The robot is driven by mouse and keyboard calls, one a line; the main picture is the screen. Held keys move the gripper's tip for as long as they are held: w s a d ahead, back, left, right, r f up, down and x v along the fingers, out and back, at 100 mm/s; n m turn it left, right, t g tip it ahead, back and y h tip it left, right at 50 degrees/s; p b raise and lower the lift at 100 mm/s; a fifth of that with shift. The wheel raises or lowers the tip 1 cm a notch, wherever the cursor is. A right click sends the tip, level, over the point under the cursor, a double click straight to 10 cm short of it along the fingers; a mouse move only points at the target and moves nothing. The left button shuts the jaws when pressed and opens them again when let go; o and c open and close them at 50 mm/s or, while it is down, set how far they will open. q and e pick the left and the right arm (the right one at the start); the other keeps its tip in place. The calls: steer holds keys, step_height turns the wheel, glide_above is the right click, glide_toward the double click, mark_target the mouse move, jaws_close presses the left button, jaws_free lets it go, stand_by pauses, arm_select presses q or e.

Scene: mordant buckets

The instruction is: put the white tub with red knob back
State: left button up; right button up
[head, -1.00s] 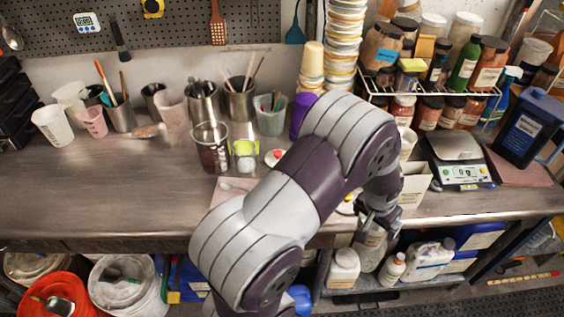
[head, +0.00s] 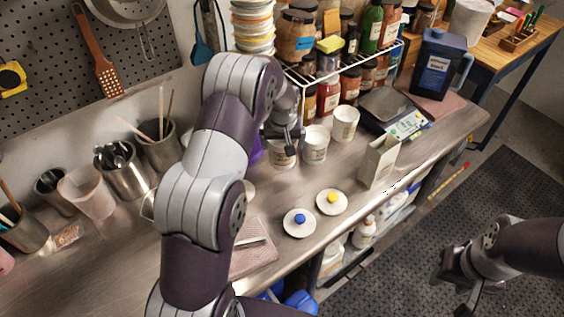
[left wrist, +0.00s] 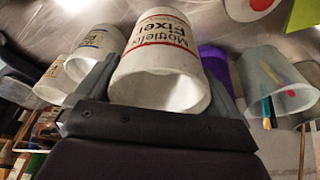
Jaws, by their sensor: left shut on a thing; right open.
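A white lid with a red knob (left wrist: 256,4) shows at the top of the left wrist view; in the head view my arm mostly hides that area. My right gripper (head: 463,277) is open and empty above the floor mat.
Two white tubs (head: 316,147) (head: 345,122) stand right of the held one. Lids with a blue knob (head: 299,222) and a yellow knob (head: 332,202) lie nearer the front edge. A wire rack of jars (head: 325,75), a scale (head: 395,115) and a carton (head: 378,163) are close by.

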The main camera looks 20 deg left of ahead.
arm_select(q)
steer(key=f, duration=0.2)
steer(key=a+f, duration=0.1)
steer(key=shift+s+f+p, duration=0.2)
steer(key=shift+s+p, duration=0.05)
steer(key=shift+p, duration=0.1)
steer(key=x, duration=0.2)
steer(key=p+x, duration=0.1)
steer(key=x, duration=0.1)
steer(key=shift+s+d+f, duration=0.2)
steer(key=shift+d+f, duration=0.05)
steer(key=shift+d, duration=0.1)
steer(key=shift+d+f, duration=0.1)
steer(key=shift+s, duration=0.1)
arm_select(e)
steer(key=shift+a+r, duration=0.2)
steer(key=shift+r, duration=0.35)
steer(key=shift+a+r, duration=0.15)
steer(key=shift+r, duration=0.4)
steer(key=shift+a, duration=0.1)
